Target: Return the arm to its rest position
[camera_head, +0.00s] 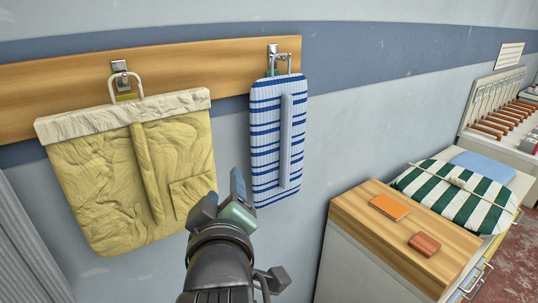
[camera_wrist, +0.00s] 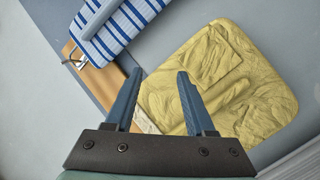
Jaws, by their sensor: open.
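My arm reaches up from the bottom of the head view, with my gripper (camera_head: 238,182) in front of the wall, between a yellow hanging bag (camera_head: 110,185) and a blue-and-white striped hanging piece (camera_head: 265,140). In the wrist view my gripper (camera_wrist: 160,75) shows two blue fingers spread apart with nothing between them. Behind them are the yellow bag (camera_wrist: 225,85) and the striped piece (camera_wrist: 115,30). I cannot tell exactly how far the fingers are from the wall or the hanging things.
A wooden rail (camera_head: 230,62) with metal hooks runs along the wall. At right stands a cabinet with a wooden top (camera_head: 380,225), holding an orange pad (camera_head: 389,207) and a brown block (camera_head: 424,244). Beside it lies a green-and-white striped bundle (camera_head: 450,190). The wall between rail and cabinet is clear.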

